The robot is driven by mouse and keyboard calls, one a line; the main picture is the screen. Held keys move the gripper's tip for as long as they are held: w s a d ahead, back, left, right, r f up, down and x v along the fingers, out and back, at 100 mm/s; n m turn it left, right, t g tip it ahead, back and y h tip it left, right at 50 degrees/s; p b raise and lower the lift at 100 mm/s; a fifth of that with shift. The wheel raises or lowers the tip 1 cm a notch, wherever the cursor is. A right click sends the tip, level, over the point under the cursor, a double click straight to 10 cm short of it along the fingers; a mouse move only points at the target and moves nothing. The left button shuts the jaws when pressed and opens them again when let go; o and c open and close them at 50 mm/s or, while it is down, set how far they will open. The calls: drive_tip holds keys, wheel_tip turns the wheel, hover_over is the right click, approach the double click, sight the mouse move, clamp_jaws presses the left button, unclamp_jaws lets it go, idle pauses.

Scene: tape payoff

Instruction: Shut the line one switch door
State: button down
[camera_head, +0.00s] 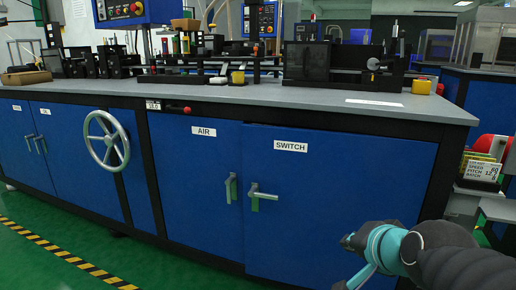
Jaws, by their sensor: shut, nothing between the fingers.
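The switch door (335,195) is a blue panel at the right of the long cabinet, with a white SWITCH label near its top. It sits in or very near its frame; I cannot tell whether a small gap is left. My gripper (350,263) is shut and empty at the lower right, in front of the door's lower right part and apart from the handle. My gripper and arm hide the door's lower right corner.
The AIR door (195,180) is left of it, its handle (231,187) upright. A handwheel (106,141) sticks out further left. The grey worktop (300,96) carries machinery. A batch sign (482,168) stands right of the cabinet. Green floor (60,235) is clear at the left.

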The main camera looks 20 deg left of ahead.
drive_tip(key=w+a+r+m+t+y, duration=0.1)
drive_tip(key=w+a+r+m+t, duration=0.25)
drive_tip(key=w+a+m, duration=0.35)
drive_tip(key=w+a+r+m+t+y, duration=0.1)
drive_tip(key=w+a+r+m+t, duration=0.1)
drive_tip(key=w+a+r+m, duration=0.55)
drive_tip(key=m+t+h, duration=0.3)
drive_tip(key=m+h, duration=0.3)
drive_tip(key=m, duration=1)
approach(254, 146)
drive_tip(key=w+p, duration=0.1)
drive_tip(key=w, duration=0.6)
drive_tip(key=shift+w+r, duration=0.1)
